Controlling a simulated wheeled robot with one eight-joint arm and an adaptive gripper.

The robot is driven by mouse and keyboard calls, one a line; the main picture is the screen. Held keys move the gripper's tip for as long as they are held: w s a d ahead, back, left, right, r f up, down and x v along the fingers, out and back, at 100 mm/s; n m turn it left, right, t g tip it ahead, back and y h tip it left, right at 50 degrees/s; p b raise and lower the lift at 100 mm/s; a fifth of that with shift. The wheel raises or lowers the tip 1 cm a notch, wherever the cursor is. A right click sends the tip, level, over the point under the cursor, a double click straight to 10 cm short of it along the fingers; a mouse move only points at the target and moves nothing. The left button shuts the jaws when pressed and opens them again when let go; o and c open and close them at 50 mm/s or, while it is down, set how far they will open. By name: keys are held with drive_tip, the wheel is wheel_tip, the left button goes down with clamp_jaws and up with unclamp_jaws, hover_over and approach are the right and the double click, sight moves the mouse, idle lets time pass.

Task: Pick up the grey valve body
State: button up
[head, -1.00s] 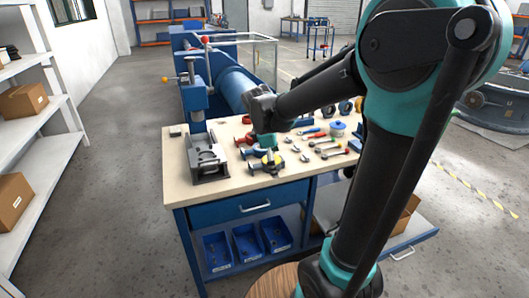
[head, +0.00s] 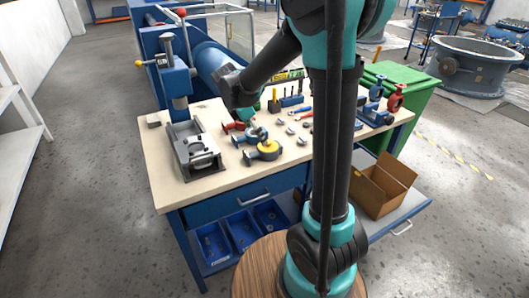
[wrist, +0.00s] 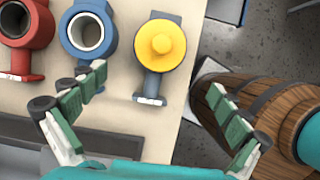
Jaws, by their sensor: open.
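A slate-grey valve body (wrist: 150,88) with a round yellow piece on top lies near the bench edge in the wrist view. In the head view its yellow top (head: 268,147) shows at the bench's front middle. A blue valve body (wrist: 88,35) and a red valve body (wrist: 25,28) lie in a row to its left, their bores open. My gripper (wrist: 157,84) is open, its fingers spread on either side of the grey body's lower end in the wrist view, with nothing between the pads. I cannot tell its height above the bench. In the head view my gripper (head: 250,130) is partly hidden behind my arm.
A grey fixture (head: 195,152) stands under the blue press (head: 174,72) at the left of the workbench (head: 160,178). Small tools lie behind the valve bodies. Assembled blue and red valves (head: 396,97) stand at the right end. A cardboard box (head: 380,187) sits lower right.

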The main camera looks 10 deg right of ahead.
sight(264, 147)
drive_tip(key=x, duration=0.9)
drive_tip(key=shift+w+d+f, duration=0.1)
drive_tip(key=shift+w+d, duration=0.05)
drive_tip(key=shift+c, duration=0.5)
drive_tip(key=c, duration=1.7)
